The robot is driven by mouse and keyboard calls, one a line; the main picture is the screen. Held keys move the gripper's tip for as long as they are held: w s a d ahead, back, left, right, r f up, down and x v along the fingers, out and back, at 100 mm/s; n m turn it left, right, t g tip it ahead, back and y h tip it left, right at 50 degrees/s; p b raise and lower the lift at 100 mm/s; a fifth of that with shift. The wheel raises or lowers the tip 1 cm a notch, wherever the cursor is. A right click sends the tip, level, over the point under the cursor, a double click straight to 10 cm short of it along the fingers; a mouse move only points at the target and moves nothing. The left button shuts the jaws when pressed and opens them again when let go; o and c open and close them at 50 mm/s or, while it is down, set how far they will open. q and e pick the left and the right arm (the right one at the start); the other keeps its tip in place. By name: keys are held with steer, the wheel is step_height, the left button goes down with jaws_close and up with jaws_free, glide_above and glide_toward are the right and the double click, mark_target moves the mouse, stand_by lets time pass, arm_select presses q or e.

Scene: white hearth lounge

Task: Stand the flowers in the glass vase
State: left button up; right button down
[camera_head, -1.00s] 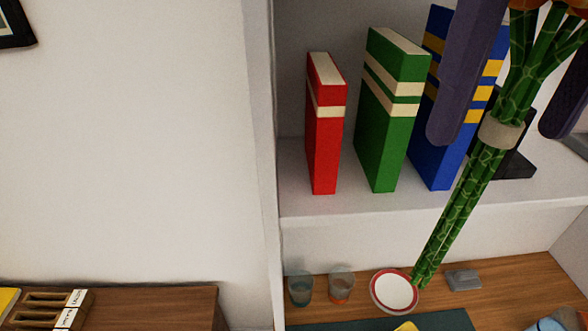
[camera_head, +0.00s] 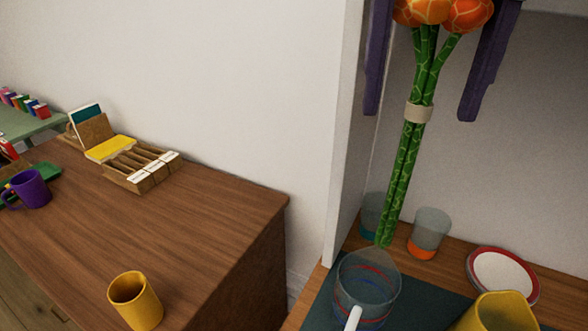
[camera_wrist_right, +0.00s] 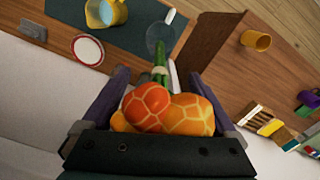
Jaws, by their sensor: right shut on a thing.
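The flowers (camera_head: 411,150) have orange and yellow heads, long green stems and a pale band. They hang stems down, slightly tilted, between the two purple fingers of my right gripper (camera_head: 420,114), which is shut on them. The wrist view shows the flower heads (camera_wrist_right: 165,110) close up. A clear glass vessel (camera_head: 367,285) with red and blue rings and a white handle, apparently the vase, stands below. The stem ends appear just above its rim in the head view; I cannot tell the depth gap. It also shows in the wrist view (camera_wrist_right: 160,38). My left gripper is out of view.
Two tinted glasses (camera_head: 428,232) and a red-rimmed plate (camera_head: 502,276) stand behind and right of the vessel. A yellow jug (camera_head: 497,312) is close at its right. A white upright panel (camera_head: 347,140) rises at left. A yellow mug (camera_head: 135,300) is on the brown cabinet.

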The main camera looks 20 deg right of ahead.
mark_target(380, 243)
step_height(380, 243, down, 15)
steer(key=shift+a+f+b, duration=0.1)
steer(key=shift+f+b, duration=0.05)
steer(key=shift+b, duration=0.4)
step_height(380, 243, down, 5)
steer(key=shift+f+b, duration=0.15)
steer(key=shift+b, duration=0.15)
steer(key=shift+w, duration=0.1)
jaws_free()
steer(key=shift+f, duration=0.1)
